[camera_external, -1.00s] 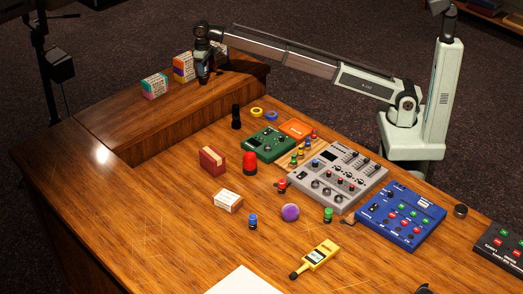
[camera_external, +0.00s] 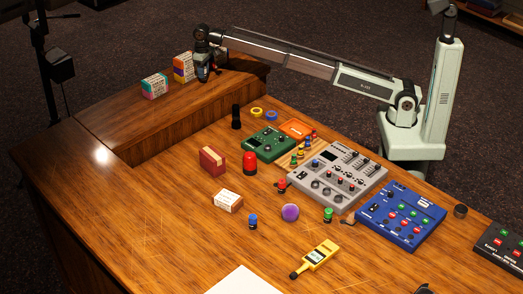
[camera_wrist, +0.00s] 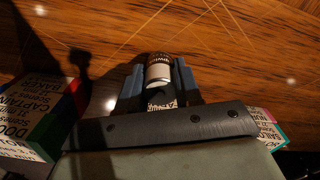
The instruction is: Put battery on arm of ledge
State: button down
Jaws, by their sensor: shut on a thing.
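My gripper (camera_external: 204,74) hangs over the raised wooden ledge (camera_external: 115,120) at the back left of the desk. In the wrist view, my gripper (camera_wrist: 158,84) is shut on the battery (camera_wrist: 160,72), a short cylinder with a pale end and a darker brown, lettered side. The battery sits between the two blue-grey fingers, above or on the wood (camera_wrist: 220,50); I cannot tell whether it touches. In the external view the battery is too small and too hidden by my gripper to make out.
On the ledge, an orange-and-purple box (camera_external: 183,67) stands close left of my gripper, and a teal-and-pink box (camera_external: 155,86) farther left. Lettered boxes flank my gripper in the wrist view, left (camera_wrist: 30,120) and right (camera_wrist: 268,128). The ledge's near left stretch is clear.

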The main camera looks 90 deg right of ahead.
notch_tip(320, 180, down, 4)
jog(key=shift+r, duration=0.25)
jog(key=c, duration=0.8)
grip_release()
jog(key=shift+o, duration=0.2)
jog(key=shift+r, duration=0.1)
notch_tip(320, 180, up, 12)
jog(key=shift+f, duration=0.1)
